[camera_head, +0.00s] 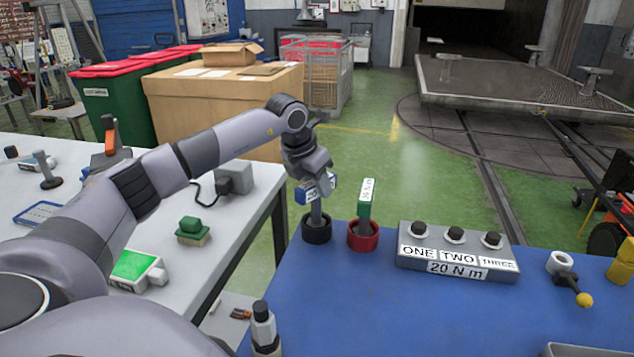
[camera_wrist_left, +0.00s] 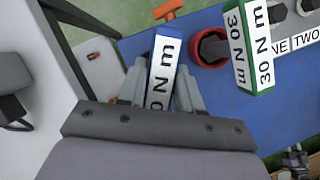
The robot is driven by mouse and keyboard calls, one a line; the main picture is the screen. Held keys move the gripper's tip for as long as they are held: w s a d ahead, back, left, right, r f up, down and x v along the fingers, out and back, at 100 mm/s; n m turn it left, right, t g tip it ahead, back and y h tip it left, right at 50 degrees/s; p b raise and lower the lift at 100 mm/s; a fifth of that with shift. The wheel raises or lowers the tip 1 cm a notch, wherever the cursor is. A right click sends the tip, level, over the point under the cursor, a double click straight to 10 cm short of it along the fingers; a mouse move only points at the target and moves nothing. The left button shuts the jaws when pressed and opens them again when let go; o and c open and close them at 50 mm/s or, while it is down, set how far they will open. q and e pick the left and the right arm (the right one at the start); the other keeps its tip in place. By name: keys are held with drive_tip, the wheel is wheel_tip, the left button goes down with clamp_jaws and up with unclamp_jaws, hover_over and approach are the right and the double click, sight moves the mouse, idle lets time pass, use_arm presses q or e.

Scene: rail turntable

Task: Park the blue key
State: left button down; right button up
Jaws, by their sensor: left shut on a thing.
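The blue key (camera_head: 305,193) has a blue block head with a white label and a grey shaft. My left gripper (camera_head: 318,180) is shut on its head; in the left wrist view the labelled head (camera_wrist_left: 163,62) sits between the fingers. The shaft points down into the mouth of a black round holder (camera_head: 316,237) at the blue table's far left corner; how deep it reaches I cannot tell. A green key (camera_head: 364,208) stands in the red round holder (camera_head: 363,243) just to the right. It also shows in the wrist view (camera_wrist_left: 246,50), marked 30 N m. My right gripper is not in view.
The blue table's (camera_head: 380,320) middle is clear. A white table (camera_head: 215,247) stands left.

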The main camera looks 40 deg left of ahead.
use_arm(q)
drive_tip(key=shift+f, duration=0.25)
drive_tip(key=c, duration=0.7)
unclamp_jaws()
drive_tip(key=shift+r, duration=0.1)
drive_tip(key=shift+b+v, duration=0.35)
drive_tip(key=shift+v, duration=3.2)
